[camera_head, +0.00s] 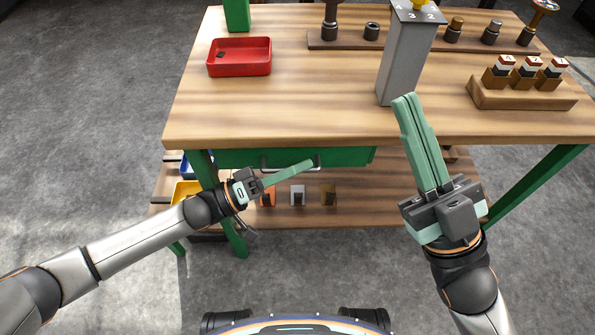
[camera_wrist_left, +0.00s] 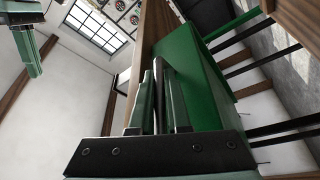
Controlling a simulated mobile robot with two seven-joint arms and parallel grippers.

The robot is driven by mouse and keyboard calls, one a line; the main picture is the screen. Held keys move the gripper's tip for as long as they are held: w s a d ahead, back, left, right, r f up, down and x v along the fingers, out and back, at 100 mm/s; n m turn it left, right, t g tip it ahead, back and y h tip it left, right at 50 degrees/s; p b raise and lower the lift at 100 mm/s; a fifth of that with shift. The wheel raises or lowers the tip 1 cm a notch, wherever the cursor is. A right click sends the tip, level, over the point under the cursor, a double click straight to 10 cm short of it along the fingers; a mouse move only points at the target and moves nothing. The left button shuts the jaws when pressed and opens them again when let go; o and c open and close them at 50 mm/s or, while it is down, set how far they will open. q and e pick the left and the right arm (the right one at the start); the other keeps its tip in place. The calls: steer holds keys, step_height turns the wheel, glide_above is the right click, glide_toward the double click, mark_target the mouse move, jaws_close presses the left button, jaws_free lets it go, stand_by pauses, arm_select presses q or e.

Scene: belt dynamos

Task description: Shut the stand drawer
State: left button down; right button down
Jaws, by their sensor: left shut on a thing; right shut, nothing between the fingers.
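The stand drawer's green front (camera_head: 350,156) lies just under the front edge of the wooden top in the head view. No inside of the drawer shows there, and I cannot tell if a small gap is left. Its metal handle (camera_head: 283,167) runs across the front. My left gripper (camera_head: 309,164) is shut on this handle. In the left wrist view, its fingers (camera_wrist_left: 163,98) lie around the handle bar, beside the green drawer front (camera_wrist_left: 205,85). My right gripper (camera_head: 404,98) is shut and empty, raised in front of the grey post.
On the tabletop (camera_head: 290,110) are a red tray (camera_head: 240,57), a grey numbered post (camera_head: 408,60), a wooden block with labelled parts (camera_head: 525,93) and a rack of dark parts (camera_head: 372,32). A lower shelf (camera_head: 350,205) holds small bins. Floor in front is clear.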

arm_select(q)
steer(key=shift+w+a, duration=0.15)
steer(key=shift+w, duration=0.15)
steer(key=c, duration=1.2)
jaws_free()
steer(key=shift+o, duration=0.2)
steer(key=p+v, duration=0.2)
steer(key=v, duration=1)
steer(key=shift+f, duration=0.15)
steer(key=shift+s+a, duration=0.15)
steer(key=shift+s, duration=0.05)
